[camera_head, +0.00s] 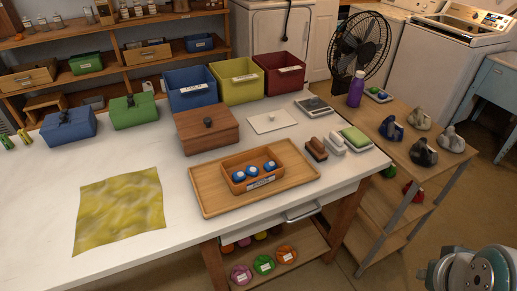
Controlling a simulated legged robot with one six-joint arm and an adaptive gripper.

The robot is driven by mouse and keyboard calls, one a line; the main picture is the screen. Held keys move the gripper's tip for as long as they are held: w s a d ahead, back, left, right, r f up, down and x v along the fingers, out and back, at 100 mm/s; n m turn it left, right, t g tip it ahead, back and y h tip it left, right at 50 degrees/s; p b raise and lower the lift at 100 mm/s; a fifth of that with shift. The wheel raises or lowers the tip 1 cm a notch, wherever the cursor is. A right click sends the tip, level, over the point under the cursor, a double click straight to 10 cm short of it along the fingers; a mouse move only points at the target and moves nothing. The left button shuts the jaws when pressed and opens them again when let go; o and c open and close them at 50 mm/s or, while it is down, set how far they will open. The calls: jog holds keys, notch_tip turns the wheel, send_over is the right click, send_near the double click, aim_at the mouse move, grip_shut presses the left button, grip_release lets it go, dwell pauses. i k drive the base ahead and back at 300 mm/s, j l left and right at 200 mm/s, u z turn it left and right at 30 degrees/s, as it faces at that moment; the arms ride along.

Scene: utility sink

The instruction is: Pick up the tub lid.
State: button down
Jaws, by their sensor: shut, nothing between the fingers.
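A flat whitish square lid with a small knob (272,121) lies on the white worktop, in front of the open tubs and right of the wooden box. I take it for the tub lid. Three open tubs stand behind it: a blue tub (191,92), a yellow-green tub (237,84) and a red tub (280,77), each with a white label. The brown wooden box (208,134) has its own lid with a dark knob. Only a grey and teal part of my arm shows at the lower right corner, off the worktop. My gripper's fingers are not in view.
A wooden tray (205,207) holds an orange bin with blue-lidded items, in front of the lid. Brushes (316,149) and a green sponge (355,138) lie to the right. A yellow cloth (120,210) lies left. A wooden side table (397,150) stands right of the worktop.

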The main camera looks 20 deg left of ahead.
aim_at(270, 121)
jog(key=u, duration=1.25)
